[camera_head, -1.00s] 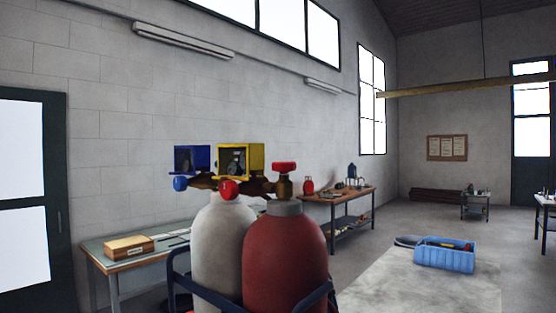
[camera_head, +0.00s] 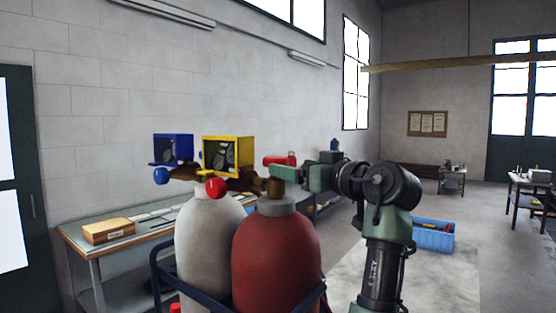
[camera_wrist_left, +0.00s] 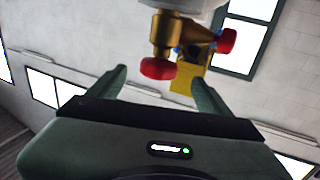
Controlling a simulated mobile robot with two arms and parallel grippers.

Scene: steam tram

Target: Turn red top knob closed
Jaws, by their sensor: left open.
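The red top knob (camera_head: 271,161) sits on the brass valve (camera_head: 274,187) of the red cylinder (camera_head: 277,250). My left gripper (camera_head: 287,173) is beside the valve top, on its right, and partly covers the area there. In the left wrist view, which is upside down, the knob (camera_wrist_left: 158,68) appears between the two spread fingers of my left gripper (camera_wrist_left: 160,80), with space on both sides. The gripper is open and empty. I cannot tell how deep the knob lies between the fingers. My right gripper is not in view.
A white cylinder (camera_head: 208,245) with a red knob (camera_head: 215,188) stands left of the red one. A yellow gauge box (camera_head: 228,154) and a blue gauge box (camera_head: 172,149) are above it. A bench (camera_head: 78,238) stands along the wall. A blue crate (camera_head: 433,236) is at right.

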